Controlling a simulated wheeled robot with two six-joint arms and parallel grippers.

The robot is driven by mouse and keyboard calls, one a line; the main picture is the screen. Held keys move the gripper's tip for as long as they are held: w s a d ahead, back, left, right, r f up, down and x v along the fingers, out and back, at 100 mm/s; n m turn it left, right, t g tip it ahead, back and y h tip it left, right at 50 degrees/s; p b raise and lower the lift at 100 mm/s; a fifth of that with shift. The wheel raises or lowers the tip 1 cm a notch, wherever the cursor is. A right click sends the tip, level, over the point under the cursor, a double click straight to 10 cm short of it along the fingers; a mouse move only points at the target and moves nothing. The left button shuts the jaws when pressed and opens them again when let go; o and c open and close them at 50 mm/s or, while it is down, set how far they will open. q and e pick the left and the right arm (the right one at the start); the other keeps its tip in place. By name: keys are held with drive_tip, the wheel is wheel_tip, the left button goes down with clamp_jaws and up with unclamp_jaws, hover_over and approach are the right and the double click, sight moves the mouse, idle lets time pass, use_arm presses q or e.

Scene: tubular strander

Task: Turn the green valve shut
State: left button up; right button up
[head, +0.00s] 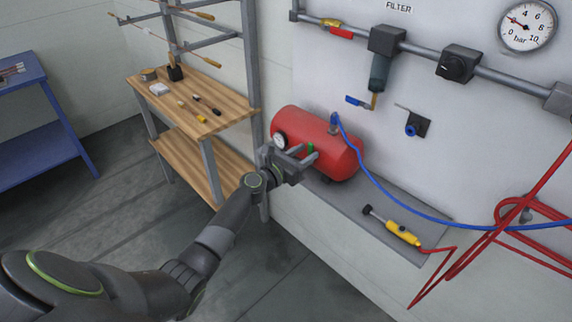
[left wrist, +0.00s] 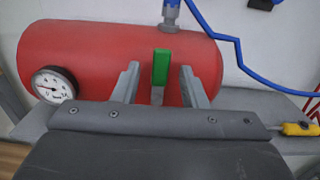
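The green valve handle (head: 310,148) is on the front of the red tank (head: 330,137). In the left wrist view the green handle (left wrist: 161,67) stands upright, with a grey stem below it. My left gripper (head: 308,157) is at the front of the tank; in the left wrist view its two fingers (left wrist: 160,82) are apart, one on each side of the handle. Gaps show between the handle and both fingers. How deep the fingers reach around it cannot be told. My right gripper is not in view.
The tank, with a round gauge (left wrist: 54,85) and a blue hose (head: 372,180), rests on a grey ledge (head: 345,200). A yellow tool (head: 403,233) lies on the ledge to the right. A wooden workbench (head: 190,100) stands to the left. Pipes run along the wall above.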

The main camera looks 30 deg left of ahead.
use_arm(q)
drive_tip(key=v, duration=1.7)
drive_tip(key=shift+b, duration=0.35)
drive_tip(key=s+a+f+m+g+y, duration=0.2)
drive_tip(key=s+f+m, duration=0.2)
drive_tip(key=f, duration=0.6)
drive_tip(key=s+a+f+m+g+y, duration=0.2)
drive_tip(key=s+f+m+g, duration=0.15)
drive_tip(key=f, duration=0.75)
drive_tip(key=s+a+f+m+g+y, duration=0.15)
drive_tip(key=s+f+m, duration=0.35)
drive_tip(key=f, duration=0.5)
drive_tip(key=s+d+f+m+g, duration=0.2)
drive_tip(key=s+f+m, duration=0.4)
drive_tip(key=s, duration=0.5)
drive_tip(key=s+d+f+m+g+y, duration=0.1)
drive_tip(key=s+d+f+m+g, duration=0.1)
drive_tip(key=s+f+m+g, duration=0.2)
drive_tip(key=s+d+f+m+g, duration=0.2)
drive_tip(key=s+f+m, duration=0.7)
drive_tip(key=s, duration=0.9)
drive_tip(key=shift+s+f+g+y, duration=0.25)
drive_tip(key=shift+f+g+y, duration=0.1)
drive_tip(key=shift+g, duration=0.05)
drive_tip(key=shift+w, duration=0.15)
